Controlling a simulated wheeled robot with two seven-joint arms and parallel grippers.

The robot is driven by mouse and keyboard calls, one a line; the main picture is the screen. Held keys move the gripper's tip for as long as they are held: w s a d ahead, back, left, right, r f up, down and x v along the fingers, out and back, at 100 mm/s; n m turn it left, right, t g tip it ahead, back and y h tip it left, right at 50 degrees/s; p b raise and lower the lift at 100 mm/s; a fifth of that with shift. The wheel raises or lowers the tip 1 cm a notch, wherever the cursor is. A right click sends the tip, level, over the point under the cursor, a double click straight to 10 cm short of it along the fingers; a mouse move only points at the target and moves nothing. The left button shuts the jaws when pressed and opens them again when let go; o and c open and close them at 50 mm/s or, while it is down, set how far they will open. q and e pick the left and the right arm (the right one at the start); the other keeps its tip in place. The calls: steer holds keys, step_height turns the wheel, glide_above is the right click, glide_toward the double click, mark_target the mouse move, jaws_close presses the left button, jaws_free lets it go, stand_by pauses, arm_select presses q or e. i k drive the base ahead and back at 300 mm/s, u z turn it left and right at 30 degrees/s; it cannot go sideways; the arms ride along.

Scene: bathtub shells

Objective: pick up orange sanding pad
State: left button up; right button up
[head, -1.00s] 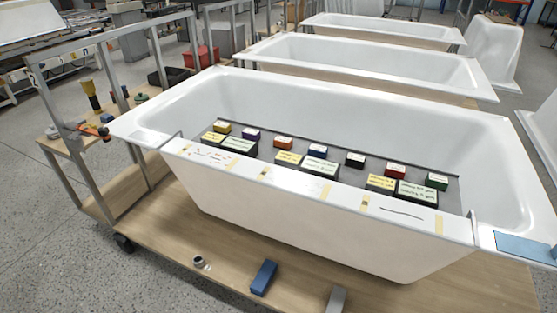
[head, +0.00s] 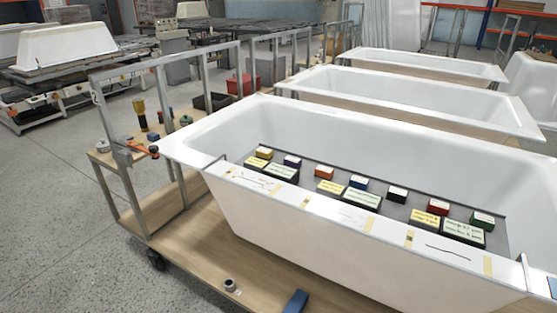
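The orange sanding pad (head: 324,173) is a small block with a pale top. It sits on a grey tray (head: 300,179) inside the nearest white bathtub (head: 257,223), in the back row of coloured blocks. A purple block (head: 292,161) is to its left and a blue block (head: 358,182) to its right. A yellow block with a pale label (head: 329,188) stands just in front of it. Neither of my grippers shows in the head view.
The bathtub rests on a wooden cart (head: 200,255) with a grey metal frame. A side shelf (head: 113,157) at the left holds tools. A tape roll (head: 230,285) and a blue block (head: 295,302) lie on the cart deck. Grey floor is clear at the left.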

mark_target(321, 172)
steer(key=u, duration=0.05)
steer(key=i, duration=1.15)
steer(key=z, duration=0.7)
